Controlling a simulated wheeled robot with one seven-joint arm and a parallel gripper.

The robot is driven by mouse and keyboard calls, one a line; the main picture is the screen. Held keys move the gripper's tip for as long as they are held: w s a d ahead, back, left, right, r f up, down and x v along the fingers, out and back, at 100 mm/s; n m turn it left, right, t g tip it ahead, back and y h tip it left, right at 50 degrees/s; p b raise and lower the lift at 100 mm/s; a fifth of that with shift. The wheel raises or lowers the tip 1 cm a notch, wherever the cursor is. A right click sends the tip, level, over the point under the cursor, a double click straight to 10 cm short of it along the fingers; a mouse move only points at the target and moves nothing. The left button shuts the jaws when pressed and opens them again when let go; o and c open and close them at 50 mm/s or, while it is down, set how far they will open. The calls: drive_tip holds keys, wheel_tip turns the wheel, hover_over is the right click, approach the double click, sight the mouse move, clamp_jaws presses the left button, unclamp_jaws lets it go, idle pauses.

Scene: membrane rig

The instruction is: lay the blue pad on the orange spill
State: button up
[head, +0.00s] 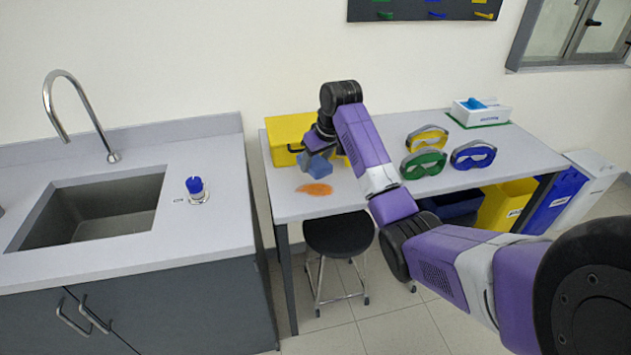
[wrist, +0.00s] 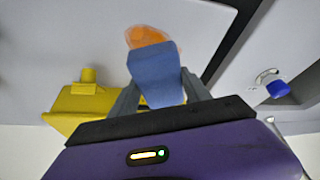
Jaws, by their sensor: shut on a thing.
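The blue pad (head: 317,167) is held by my gripper (head: 315,153) over the left part of the table; it also shows in the wrist view (wrist: 157,70). My gripper in the wrist view (wrist: 158,98) is shut on the pad, with one finger on each side. The orange spill (head: 315,189) lies on the table top near its front left edge, just in front of the pad. In the wrist view the spill (wrist: 146,37) shows just past the pad's far end, partly hidden by it. I cannot tell exactly how high the pad is above the table.
A yellow case (head: 290,132) stands behind the gripper; it also shows in the wrist view (wrist: 90,105). Yellow, green (head: 423,164) and blue goggles lie to the right. A white box (head: 482,112) stands at the back right. A stool (head: 338,236) stands before the table.

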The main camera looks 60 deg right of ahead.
sight(323, 166)
wheel_tip(323, 166, down, 8)
drive_tip(key=shift+f+p, duration=0.15)
drive_tip(key=shift+p, duration=0.3)
drive_tip(key=o, duration=1.3)
drive_tip(key=shift+f, duration=0.1)
drive_tip(key=shift+s+r, duration=0.1)
drive_tip(key=shift+r, duration=0.5)
drive_tip(key=b+v, duration=0.1)
drive_tip(key=v, duration=1)
drive_tip(key=shift+a, duration=0.1)
